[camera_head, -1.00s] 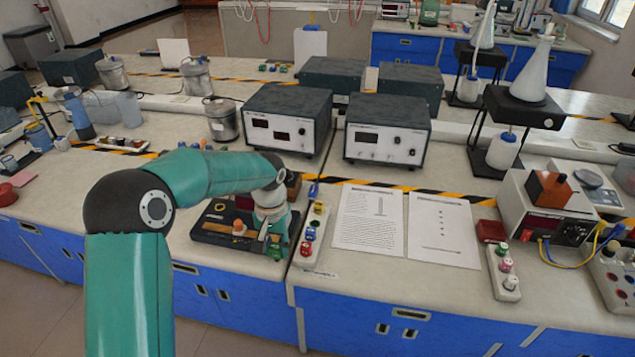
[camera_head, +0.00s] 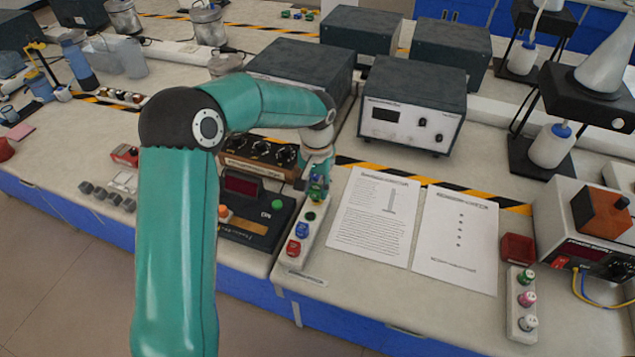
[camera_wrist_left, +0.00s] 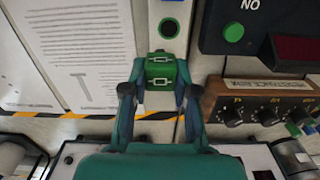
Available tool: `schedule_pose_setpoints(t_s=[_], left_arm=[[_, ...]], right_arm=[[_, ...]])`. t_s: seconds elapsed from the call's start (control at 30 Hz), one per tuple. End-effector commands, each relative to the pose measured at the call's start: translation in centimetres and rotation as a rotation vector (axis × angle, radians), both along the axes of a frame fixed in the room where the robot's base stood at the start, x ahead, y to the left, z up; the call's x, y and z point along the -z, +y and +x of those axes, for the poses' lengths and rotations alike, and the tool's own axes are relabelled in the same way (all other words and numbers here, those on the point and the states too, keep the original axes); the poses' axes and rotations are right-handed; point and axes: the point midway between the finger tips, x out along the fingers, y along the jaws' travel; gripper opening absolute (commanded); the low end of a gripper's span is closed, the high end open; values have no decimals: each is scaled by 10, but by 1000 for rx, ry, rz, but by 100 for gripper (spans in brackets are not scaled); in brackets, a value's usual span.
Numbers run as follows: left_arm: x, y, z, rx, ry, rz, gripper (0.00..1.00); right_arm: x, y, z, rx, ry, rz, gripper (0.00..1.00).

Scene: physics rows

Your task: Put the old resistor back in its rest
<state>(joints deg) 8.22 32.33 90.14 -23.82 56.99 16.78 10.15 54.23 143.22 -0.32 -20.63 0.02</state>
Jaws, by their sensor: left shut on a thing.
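My left gripper (camera_head: 318,182) is shut on a small green block (camera_wrist_left: 160,72) with a pale resistor symbol, likely the old resistor. In the head view the green block is small and partly hidden by the fingers. It is at the far end of a white strip (camera_head: 283,262), which holds a blue piece (camera_head: 302,229) and a red piece (camera_head: 294,247). A round green spot (camera_wrist_left: 168,28) on the strip is bare, just beyond the block in the wrist view. I cannot tell whether the block touches the strip. My right gripper is not in view.
A black box with a red display (camera_head: 242,184) and a green button (camera_head: 278,204) stands left of the strip. A wooden-fronted knob box (camera_head: 258,150) is behind it. Printed sheets (camera_head: 372,220) lie to the right. Another strip (camera_head: 515,325) with coloured pieces lies farther right.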

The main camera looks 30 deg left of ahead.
Motion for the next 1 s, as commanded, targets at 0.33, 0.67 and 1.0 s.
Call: schedule_pose_setpoints(t_s=[0.33,0.67,1.0], left_arm=[[30,13,-8,-27,0,1,0],[56,14,-8,-29,-1,1,0],[58,14,-8,-29,-1,1,0]], right_arm=[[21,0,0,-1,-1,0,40],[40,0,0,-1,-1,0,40],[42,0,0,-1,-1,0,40]])
